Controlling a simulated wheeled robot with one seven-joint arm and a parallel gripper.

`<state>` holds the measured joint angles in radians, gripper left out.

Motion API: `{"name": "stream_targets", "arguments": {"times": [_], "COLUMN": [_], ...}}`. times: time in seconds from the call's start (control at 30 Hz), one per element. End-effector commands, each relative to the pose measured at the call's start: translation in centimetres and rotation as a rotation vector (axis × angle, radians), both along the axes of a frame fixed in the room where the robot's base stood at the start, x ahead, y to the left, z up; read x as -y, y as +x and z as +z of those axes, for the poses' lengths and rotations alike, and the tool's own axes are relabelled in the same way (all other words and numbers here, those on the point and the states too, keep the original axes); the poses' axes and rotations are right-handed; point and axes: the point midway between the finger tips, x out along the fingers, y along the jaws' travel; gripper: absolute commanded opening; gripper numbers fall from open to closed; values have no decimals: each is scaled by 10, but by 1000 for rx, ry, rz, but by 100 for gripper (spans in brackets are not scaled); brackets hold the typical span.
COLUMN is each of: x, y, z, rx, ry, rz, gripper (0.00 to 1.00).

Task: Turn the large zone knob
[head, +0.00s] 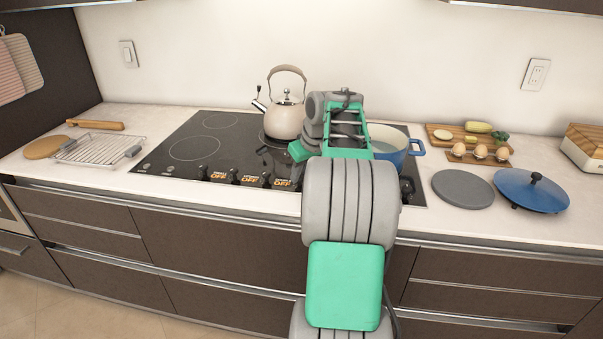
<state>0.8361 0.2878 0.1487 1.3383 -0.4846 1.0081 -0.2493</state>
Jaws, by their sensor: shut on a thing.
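The black cooktop (190,128) is set in the white counter. Its front edge carries a row of dark knobs, such as this left one (202,172), with orange OFF readouts beside them. Another dark knob (406,186) shows at the right, just past my arm. My green and grey gripper (303,150) is low over the front middle of the cooktop, at the row of knobs. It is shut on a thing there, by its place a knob. My arm hides the fingertips and that part of the row, so I cannot make out the large zone knob.
A cream kettle (284,119) stands close behind my gripper. A blue pot (398,148) is close on the right. A blue lid (532,191) and a grey round board (463,189) lie right of the cooktop. A wire rack (97,149) lies left.

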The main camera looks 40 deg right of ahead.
Motion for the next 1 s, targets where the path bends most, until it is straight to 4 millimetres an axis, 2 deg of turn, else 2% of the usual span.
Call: {"name": "stream_targets", "arguments": {"times": [0.03, 0.27, 0.67, 1.0], "x": [0, 0, -1, -3], "y": [0, 0, 0, 1], "z": [0, 0, 0, 0], "rx": [0, 0, 0, 3], "ry": [0, 0, 0, -2], "rz": [0, 1, -12, -165], "gripper": [18, 0, 0, 0]}}
